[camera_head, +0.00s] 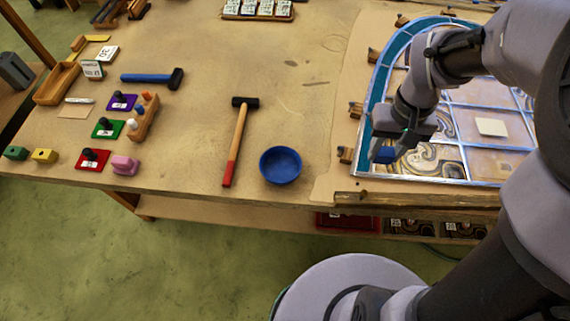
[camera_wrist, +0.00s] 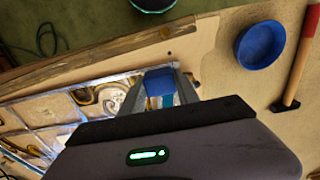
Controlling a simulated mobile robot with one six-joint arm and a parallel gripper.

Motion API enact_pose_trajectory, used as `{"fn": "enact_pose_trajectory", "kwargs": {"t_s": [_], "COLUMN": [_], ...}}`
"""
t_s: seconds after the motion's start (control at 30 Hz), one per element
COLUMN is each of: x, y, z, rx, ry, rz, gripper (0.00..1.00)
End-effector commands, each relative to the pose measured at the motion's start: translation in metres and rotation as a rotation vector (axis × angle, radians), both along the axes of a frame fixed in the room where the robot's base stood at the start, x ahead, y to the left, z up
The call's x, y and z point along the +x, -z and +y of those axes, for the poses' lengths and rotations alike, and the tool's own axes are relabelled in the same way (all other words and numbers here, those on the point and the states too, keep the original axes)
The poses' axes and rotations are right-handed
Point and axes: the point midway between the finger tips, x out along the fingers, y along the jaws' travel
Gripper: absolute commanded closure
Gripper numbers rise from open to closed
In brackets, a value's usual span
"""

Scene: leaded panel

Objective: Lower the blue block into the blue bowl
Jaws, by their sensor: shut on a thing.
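The blue block (camera_head: 384,155) is between the fingers of my gripper (camera_head: 386,146), held over the left edge of the leaded panel in the head view. In the wrist view the blue block (camera_wrist: 160,82) shows between the two grey fingertips of my gripper (camera_wrist: 160,92). The blue bowl (camera_head: 281,165) stands on the table to the left of my gripper, near the front edge. It looks empty. In the wrist view the bowl (camera_wrist: 260,45) is at the upper right, apart from the block.
The leaded panel (camera_head: 490,167) lies under my arm at the right, with a pale square on it. A red-handled hammer (camera_head: 236,143) lies left of the bowl. A blue-handled hammer (camera_head: 148,78) and several coloured pads are further left. Bare table lies between bowl and panel.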

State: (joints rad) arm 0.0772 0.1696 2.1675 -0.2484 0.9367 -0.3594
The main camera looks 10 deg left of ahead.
Motion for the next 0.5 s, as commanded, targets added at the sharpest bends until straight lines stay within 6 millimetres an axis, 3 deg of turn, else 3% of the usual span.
{"fn": "enact_pose_trajectory", "kwargs": {"t_s": [0.27, 0.5], "x": [0.003, 0.005], "y": [-0.006, 0.01], "z": [0.079, 0.145], "rx": [0.001, 0.0], "ry": [-0.007, -0.005], "rz": [0.001, 0.002], "gripper": [1.0, 1.0]}}
